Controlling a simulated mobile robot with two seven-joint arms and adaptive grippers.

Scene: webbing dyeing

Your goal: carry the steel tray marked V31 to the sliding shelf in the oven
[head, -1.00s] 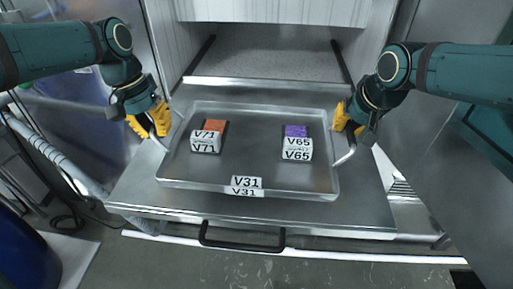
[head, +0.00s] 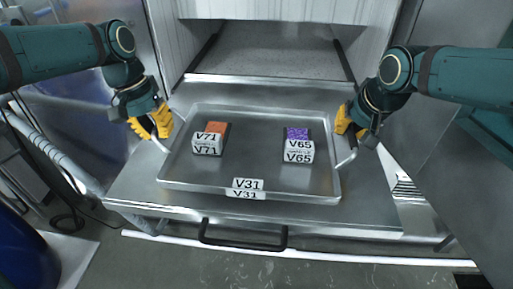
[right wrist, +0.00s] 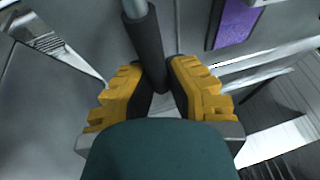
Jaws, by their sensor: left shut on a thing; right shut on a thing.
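The steel tray marked V31 (head: 255,180) is over the pulled-out sliding shelf (head: 370,215) in front of the oven opening (head: 275,55). I cannot tell whether it touches the shelf. On the tray are an orange-topped block labelled V71 (head: 208,144) at left and a purple-topped block labelled V65 (head: 299,152) at right. My left gripper (head: 160,124) is shut on the tray's left handle. My right gripper (head: 347,124) is shut on its right handle. In the right wrist view the yellow fingers (right wrist: 160,88) close around the dark grip of the handle (right wrist: 147,45).
The shelf has a black pull handle (head: 243,240) at its front edge. Oven side walls flank the opening. A blue drum (head: 25,250) stands at the lower left, and pipes (head: 50,155) run along the left.

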